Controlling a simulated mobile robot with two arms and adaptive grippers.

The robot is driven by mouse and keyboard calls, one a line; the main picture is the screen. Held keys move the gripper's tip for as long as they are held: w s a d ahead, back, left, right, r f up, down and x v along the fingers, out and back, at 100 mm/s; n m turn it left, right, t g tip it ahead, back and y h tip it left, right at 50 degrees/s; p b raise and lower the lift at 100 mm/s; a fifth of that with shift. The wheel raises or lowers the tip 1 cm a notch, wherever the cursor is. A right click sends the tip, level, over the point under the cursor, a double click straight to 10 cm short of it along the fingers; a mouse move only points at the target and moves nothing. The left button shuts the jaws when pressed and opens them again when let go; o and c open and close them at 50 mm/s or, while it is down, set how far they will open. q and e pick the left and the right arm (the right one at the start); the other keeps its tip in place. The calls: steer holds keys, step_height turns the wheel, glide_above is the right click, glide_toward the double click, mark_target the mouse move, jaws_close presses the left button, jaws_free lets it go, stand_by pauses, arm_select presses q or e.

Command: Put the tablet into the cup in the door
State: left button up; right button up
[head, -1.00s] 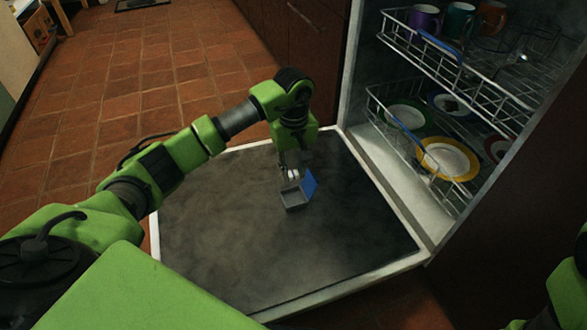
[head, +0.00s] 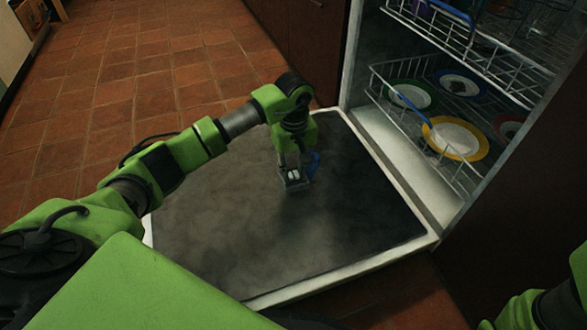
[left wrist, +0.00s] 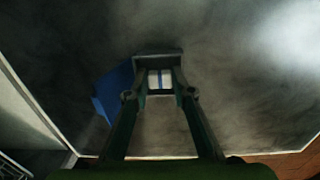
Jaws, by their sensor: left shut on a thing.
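My left gripper (head: 292,171) points down at the grey cup (head: 295,186) on the inner face of the open dishwasher door (head: 235,235). In the left wrist view my left gripper (left wrist: 160,92) is shut on a white tablet (left wrist: 160,79) with a blue stripe. The tablet is at the cup's opening, and the dark cup rim (left wrist: 158,57) shows around it; how deep it sits is hard to tell. The cup's blue lid (head: 314,163) stands open, and it also shows in the left wrist view (left wrist: 113,92). My right gripper is out of view.
The lower rack (head: 400,122) holds several plates, including a yellow-rimmed one (head: 456,138). The upper rack (head: 478,40) is above it. The door around the cup is bare. Tiled floor (head: 150,70) lies beyond the door.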

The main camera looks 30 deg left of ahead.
arm_select(q)
steer(key=shift+f, duration=0.5)
stand_by(0.5)
steer(key=o, duration=0.9)
steer(key=shift+c, duration=0.2)
